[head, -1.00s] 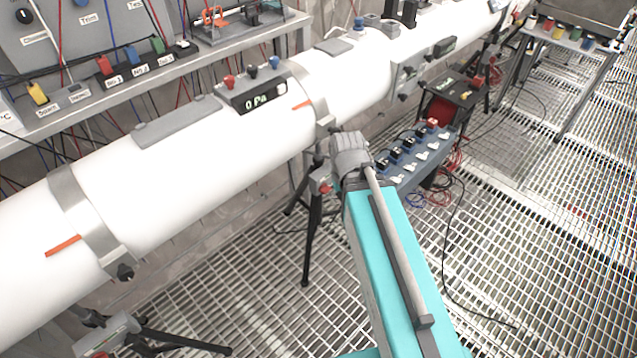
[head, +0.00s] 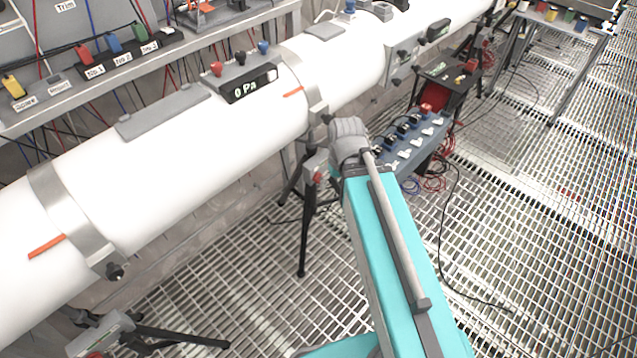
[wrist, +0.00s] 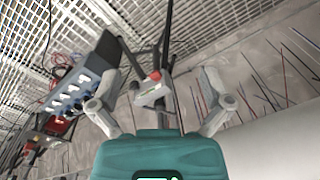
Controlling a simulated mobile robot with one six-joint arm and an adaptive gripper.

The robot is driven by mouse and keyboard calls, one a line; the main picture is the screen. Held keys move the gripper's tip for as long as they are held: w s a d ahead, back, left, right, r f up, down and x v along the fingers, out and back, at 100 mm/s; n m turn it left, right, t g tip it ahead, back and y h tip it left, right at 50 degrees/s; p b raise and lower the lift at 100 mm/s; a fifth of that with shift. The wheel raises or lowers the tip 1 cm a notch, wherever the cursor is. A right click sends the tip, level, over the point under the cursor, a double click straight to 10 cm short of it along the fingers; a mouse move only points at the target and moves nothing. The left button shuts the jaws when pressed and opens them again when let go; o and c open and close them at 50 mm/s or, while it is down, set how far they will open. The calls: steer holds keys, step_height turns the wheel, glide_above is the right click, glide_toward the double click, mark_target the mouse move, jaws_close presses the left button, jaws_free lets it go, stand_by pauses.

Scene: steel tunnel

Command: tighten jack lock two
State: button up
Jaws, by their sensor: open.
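A black tripod jack (head: 304,235) stands under the white pipe, with a grey head block and a red knob (head: 319,176) near its top. In the wrist view, a grey block with a red knob (wrist: 155,75) lies between the fingers of my gripper (wrist: 166,82). The fingers are spread wide, apart from the knob, and hold nothing. A second jack (head: 105,332) stands at the lower left, with a grey block and a bit of red at the picture's edge. I cannot read a number on either jack.
The white pipe (head: 200,145) with metal collars runs diagonally above. A blue-grey socket panel (head: 412,150) with cables stands right of my arm, also close to the left finger in the wrist view (wrist: 75,95). The grated floor at right is mostly open.

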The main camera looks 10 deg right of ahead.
steer(key=w+a+f+n+t+y+b, duration=0.1)
steer(key=w+f+n+t+y+b, duration=0.25)
steer(key=f+b, duration=0.75)
steer(key=w+f+n+t+y+b, duration=0.15)
steer(key=w+f+y+b, duration=0.4)
steer(key=b, duration=0.75)
steer(key=w+d+f+t+b, duration=0.4)
steer(key=f+b, duration=0.3)
steer(key=b, duration=0.5)
steer(key=w+d+f+t+y+b, duration=0.1)
steer(key=w+d+f+t+b, duration=0.3)
steer(key=f+b, duration=0.4)
steer(key=d+t+b, duration=0.1)
steer(key=d+b, duration=0.1)
steer(key=b, duration=0.3)
steer(key=shift+f, duration=0.15)
steer(key=shift+w, duration=0.1)
steer(key=x, duration=1.3)
steer(key=shift+w, duration=0.35)
